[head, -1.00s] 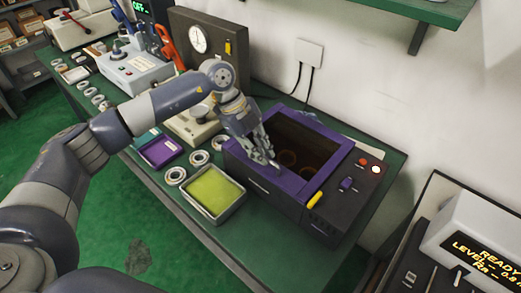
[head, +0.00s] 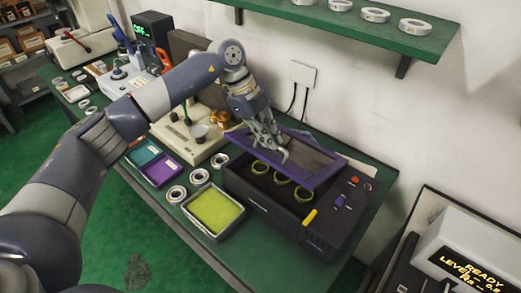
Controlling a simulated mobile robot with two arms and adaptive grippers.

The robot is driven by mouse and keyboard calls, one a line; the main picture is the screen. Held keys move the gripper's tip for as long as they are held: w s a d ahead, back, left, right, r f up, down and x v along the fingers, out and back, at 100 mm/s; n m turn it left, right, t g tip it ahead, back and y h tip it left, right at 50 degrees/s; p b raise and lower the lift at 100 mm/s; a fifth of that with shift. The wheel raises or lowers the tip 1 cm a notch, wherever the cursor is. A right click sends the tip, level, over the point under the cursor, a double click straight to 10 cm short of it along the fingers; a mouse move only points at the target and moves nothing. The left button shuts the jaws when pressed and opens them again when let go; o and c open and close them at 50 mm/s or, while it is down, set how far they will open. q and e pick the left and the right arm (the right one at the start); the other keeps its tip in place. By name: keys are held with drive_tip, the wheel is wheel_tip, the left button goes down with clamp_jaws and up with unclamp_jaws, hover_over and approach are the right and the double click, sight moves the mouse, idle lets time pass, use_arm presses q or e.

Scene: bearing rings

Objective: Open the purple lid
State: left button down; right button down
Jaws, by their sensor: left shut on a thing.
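The purple lid (head: 326,177) is a purple frame around a dark window, tilted up on the dark box (head: 262,199) in the head view. Its front edge is raised and its far side stays toward the wall. My left gripper (head: 284,155) is shut on the lid near the front edge. The fingers hide part of the lid's frame. My right gripper is not in view.
A tray of yellow-green liquid (head: 243,212) and several metal rings (head: 177,194) sit left of the box. A purple and teal tray (head: 161,171) lies farther left. A green shelf (head: 350,24) with rings overhangs the back. A display unit (head: 470,250) stands at right.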

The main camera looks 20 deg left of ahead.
use_arm(q)
drive_tip(key=shift+w+d+r+p, duration=0.2)
drive_tip(key=shift+w+d+r, duration=0.1)
drive_tip(key=shift+w+r, duration=0.35)
drive_tip(key=shift+w+d+r+p, duration=0.25)
drive_tip(key=shift+w+r, duration=0.35)
drive_tip(key=shift+w+d+r+p, duration=0.2)
drive_tip(key=shift+w+d+r, duration=0.1)
drive_tip(key=shift+w+r, duration=0.35)
